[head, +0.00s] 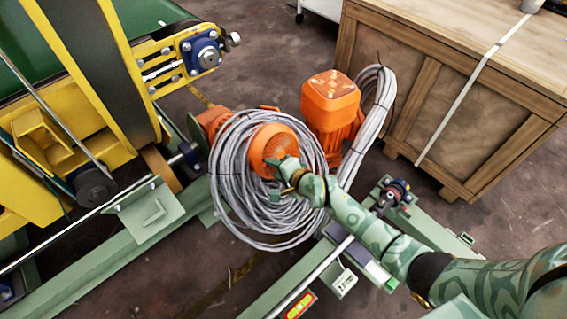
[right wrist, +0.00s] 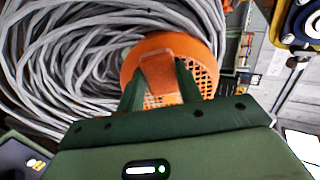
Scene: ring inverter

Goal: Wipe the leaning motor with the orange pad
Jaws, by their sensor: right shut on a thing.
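The leaning motor (head: 262,142) is orange, with a round, grilled end facing up toward me. A coil of grey cable (head: 232,200) lies around it. In the right wrist view the motor's round end (right wrist: 204,62) is just beyond my fingers. My right gripper (head: 283,168) is at the lower right of that end. It also shows in the right wrist view (right wrist: 160,82), shut on the small orange pad (right wrist: 158,68). The pad lies over the motor's end in that view; I cannot tell whether it touches. My left gripper is out of view.
A second orange motor (head: 331,106) stands upright to the right, with another grey cable coil (head: 372,112) beside it. A wooden crate (head: 455,110) is at the right. Yellow machinery (head: 30,165) fills the left. Green frame beams (head: 130,245) cross the front.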

